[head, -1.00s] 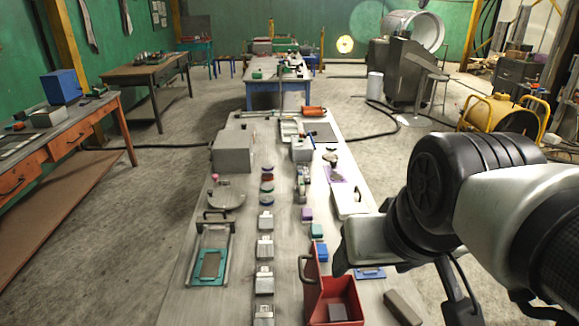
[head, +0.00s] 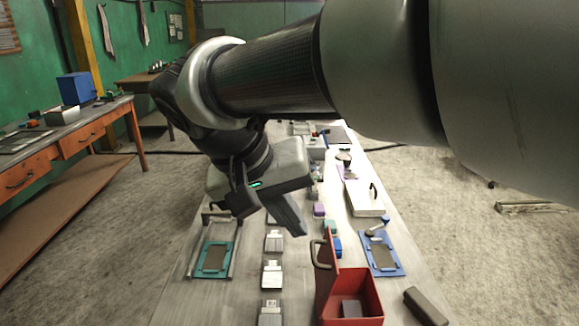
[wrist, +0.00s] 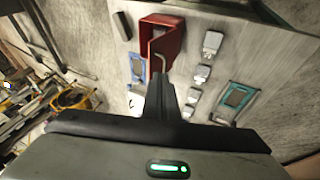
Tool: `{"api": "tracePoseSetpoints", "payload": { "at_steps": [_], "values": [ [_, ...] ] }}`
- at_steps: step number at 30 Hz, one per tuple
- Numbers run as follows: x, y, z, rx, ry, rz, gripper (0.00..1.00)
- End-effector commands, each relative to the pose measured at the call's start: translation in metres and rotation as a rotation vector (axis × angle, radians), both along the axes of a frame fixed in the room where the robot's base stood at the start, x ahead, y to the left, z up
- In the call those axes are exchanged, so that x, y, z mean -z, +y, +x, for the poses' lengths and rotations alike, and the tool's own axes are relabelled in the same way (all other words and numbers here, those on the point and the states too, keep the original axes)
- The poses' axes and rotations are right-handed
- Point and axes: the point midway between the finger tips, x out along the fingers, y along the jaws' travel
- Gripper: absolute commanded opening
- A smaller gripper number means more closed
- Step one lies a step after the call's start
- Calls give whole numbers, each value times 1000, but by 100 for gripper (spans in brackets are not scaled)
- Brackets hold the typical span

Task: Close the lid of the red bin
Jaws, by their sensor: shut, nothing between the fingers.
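The red bin (head: 357,297) stands near the front edge of the long table, to the right of the row of grey blocks. Its lid (head: 327,268) stands open and upright on the bin's left side, with a grey handle (head: 317,252) on its outer face. A dark block (head: 352,308) lies inside. My gripper (head: 290,220) is shut and empty, above the table and beyond the bin, a little to the left of the lid. In the wrist view, the bin (wrist: 160,30) is at the top and my shut fingers (wrist: 161,82) point toward the handle (wrist: 158,65), apart from it as far as I can tell.
Several grey blocks (head: 272,273) line the table left of the bin. A teal-framed tray (head: 214,258) is further left. A blue tray (head: 381,257) and a dark bar (head: 425,306) are to the right.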

Motion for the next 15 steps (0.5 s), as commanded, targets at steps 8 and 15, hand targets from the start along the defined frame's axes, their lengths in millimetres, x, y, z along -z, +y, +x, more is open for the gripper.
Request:
{"api": "tracePoseSetpoints", "payload": {
  "at_steps": [8,15],
  "values": [
    [28,76,18,46,-106,-82,0],
    [48,65,28,54,-111,-86,0]
  ]
}}
